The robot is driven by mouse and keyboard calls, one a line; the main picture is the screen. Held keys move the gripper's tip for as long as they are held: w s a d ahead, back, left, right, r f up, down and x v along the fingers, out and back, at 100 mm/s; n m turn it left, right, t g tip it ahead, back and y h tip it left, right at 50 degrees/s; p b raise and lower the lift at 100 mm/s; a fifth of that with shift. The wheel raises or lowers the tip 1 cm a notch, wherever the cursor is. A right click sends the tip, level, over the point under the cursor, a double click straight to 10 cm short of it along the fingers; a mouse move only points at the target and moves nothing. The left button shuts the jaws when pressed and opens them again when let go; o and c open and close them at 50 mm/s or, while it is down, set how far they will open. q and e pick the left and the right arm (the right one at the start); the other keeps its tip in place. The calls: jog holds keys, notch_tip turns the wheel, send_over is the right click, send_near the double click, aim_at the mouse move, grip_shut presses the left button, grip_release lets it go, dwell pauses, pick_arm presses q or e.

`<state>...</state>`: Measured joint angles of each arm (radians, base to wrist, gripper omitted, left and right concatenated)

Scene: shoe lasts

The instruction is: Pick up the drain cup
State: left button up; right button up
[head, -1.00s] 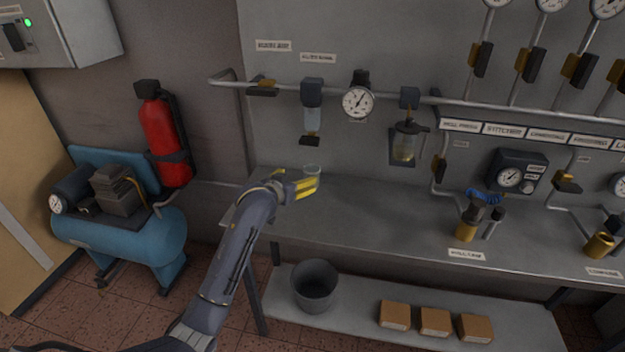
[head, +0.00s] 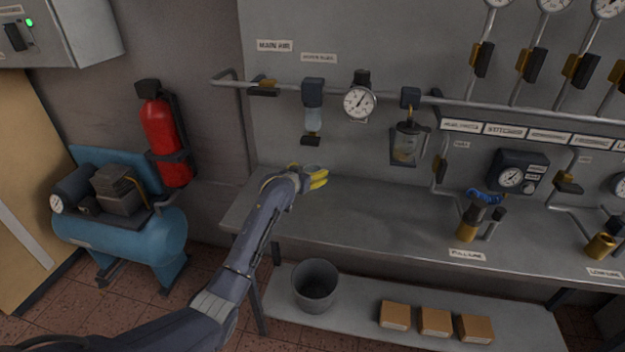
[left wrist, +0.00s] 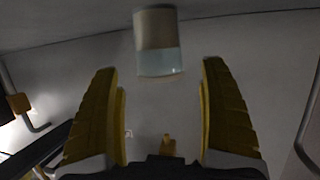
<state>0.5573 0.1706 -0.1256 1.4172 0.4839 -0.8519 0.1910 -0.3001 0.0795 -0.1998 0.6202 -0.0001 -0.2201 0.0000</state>
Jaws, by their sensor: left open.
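The drain cup (head: 311,168) is a small clear cup at the left part of the workbench, below the hanging filter; my gripper partly hides it. My left gripper (head: 314,175) is open, with its yellow fingers right by the cup. My right gripper is not in view.
The filter (head: 313,115) hangs from the wall pipe above the cup, with a pressure gauge (head: 360,102) to its right. A bucket (head: 315,285) and several brown boxes stand on the lower shelf.

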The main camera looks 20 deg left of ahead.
aim_at(315, 168)
pick_arm(q)
jog(key=shift+x, duration=1.6)
jog(key=c, duration=1.5)
jog(key=shift+r, duration=0.1)
jog(key=shift+s+r, duration=0.2)
jog(key=shift+r, duration=0.25)
notch_tip(315, 168, up, 6)
jog(key=s+d, duration=0.1)
jog(key=s, duration=1.8)
jog(key=shift+d, duration=0.15)
